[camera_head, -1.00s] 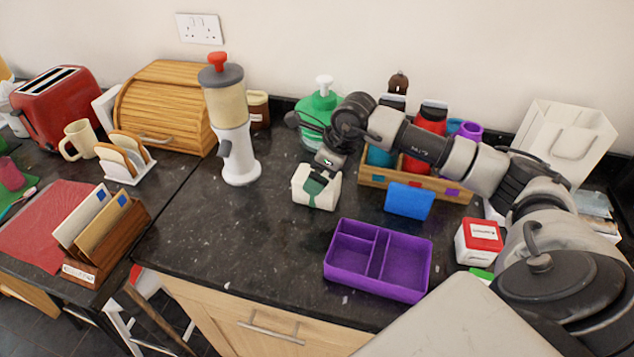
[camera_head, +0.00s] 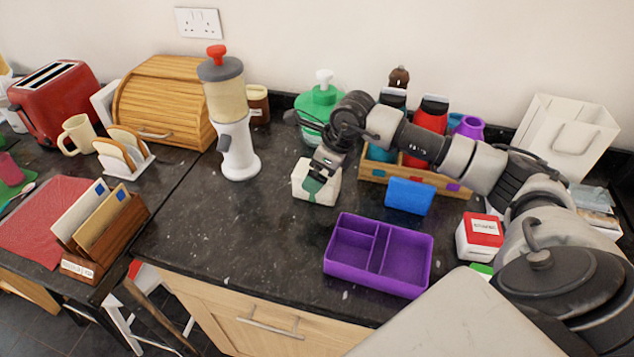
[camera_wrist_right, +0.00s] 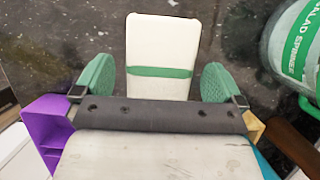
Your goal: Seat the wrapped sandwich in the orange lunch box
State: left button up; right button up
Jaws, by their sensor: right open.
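The wrapped sandwich (camera_head: 301,184) is a white block with a green band, standing on the dark counter; the right wrist view shows it too (camera_wrist_right: 160,42). My right gripper (camera_head: 315,181) is open above it. In the right wrist view the green finger pads of this gripper (camera_wrist_right: 158,83) stand apart, one on each side of the block's near end, with gaps showing. The lunch box in view is purple (camera_head: 375,283), not orange. It is open and empty, with several compartments, to the right of and nearer than the sandwich. My left gripper is out of view.
A blue box (camera_head: 409,196) stands behind the lunch box, before a wooden crate (camera_head: 447,186) of bottles. A red-and-white box (camera_head: 479,238) is right of it. A white-based dispenser (camera_head: 236,150) stands left of the sandwich. Counter left of the lunch box is clear.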

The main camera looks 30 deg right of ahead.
jog(key=shift+c, duration=0.2)
jog(key=c, duration=1.3)
jog(key=shift+r, duration=0.1)
jog(key=shift+r+p, duration=0.35)
jog(key=shift+p, duration=0.1)
jog(key=v, duration=0.1)
jog(key=b+v, duration=0.2)
jog(key=v, duration=0.1)
jog(key=shift+w+a+r, duration=0.1)
jog(key=shift+w+a, duration=0.1)
jog(key=shift+w, duration=0.2)
jog(key=shift+s+d+r+b, duration=0.55)
jog(key=shift+s+d+r, duration=0.55)
jog(key=shift+s, duration=0.35)
jog(key=shift+s+d+r+b, duration=0.6)
jog(key=shift+s+d+r, duration=0.55)
jog(key=shift+s, duration=0.35)
jog(key=shift+s+d+r+b, duration=0.55)
jog(key=shift+s+d+r, duration=0.55)
jog(key=shift+s, duration=0.35)
